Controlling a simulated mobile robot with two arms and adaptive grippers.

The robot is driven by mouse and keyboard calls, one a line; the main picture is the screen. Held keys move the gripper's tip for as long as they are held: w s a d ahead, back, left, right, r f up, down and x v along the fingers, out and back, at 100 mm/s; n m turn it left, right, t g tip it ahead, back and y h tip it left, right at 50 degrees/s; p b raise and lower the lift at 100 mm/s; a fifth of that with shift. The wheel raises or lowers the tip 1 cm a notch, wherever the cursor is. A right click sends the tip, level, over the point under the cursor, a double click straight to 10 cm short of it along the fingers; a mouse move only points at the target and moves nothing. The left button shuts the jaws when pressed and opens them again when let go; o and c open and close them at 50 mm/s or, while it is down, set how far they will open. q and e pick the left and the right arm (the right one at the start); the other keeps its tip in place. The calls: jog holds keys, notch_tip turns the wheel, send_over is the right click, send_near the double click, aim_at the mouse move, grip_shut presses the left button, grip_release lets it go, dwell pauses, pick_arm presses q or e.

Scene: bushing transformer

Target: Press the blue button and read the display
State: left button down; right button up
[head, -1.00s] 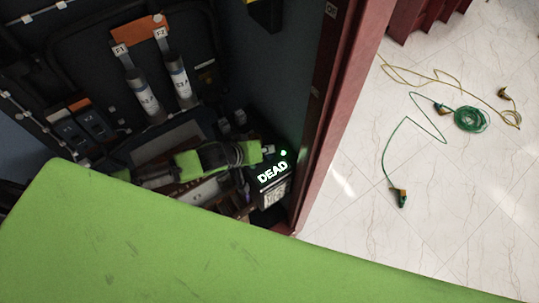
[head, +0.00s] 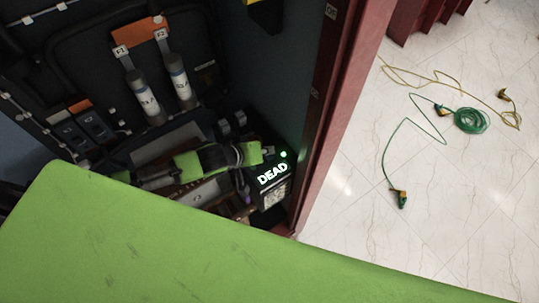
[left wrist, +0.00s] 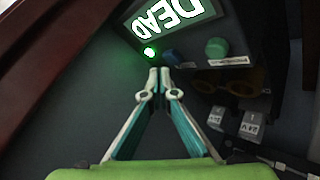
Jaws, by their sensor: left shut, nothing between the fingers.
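The display (head: 272,173) in the head view is lit and reads "DEAD" in pale letters. It also shows, upside down, at the top of the left wrist view (left wrist: 168,20). A bright green lamp (left wrist: 150,52) glows beside it. The dark blue button (left wrist: 172,56) sits just below the display in the left wrist view, between the lamp and a green button (left wrist: 217,48). My left gripper (left wrist: 159,72) is shut and empty, its tips just below the blue button in that picture. I cannot tell whether they touch it. In the head view the button is hidden. My right gripper is not in view.
Two labelled cylinders (head: 177,84) stand inside the dark cabinet, left of the display. The red cabinet edge (head: 318,130) is close on the right. Grey labelled blocks (left wrist: 252,126) sit right of my fingers. Coiled green cable (head: 471,119) lies on the floor outside.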

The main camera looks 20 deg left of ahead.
pick_arm(q)
jog(key=shift+f, duration=0.15)
jog(key=shift+f, duration=0.25)
jog(key=shift+f, duration=0.5)
dwell(0.7)
dwell(0.3)
jog(key=shift+r+p, duration=0.45)
jog(key=shift+r, duration=0.1)
jog(key=shift+r+p, duration=0.35)
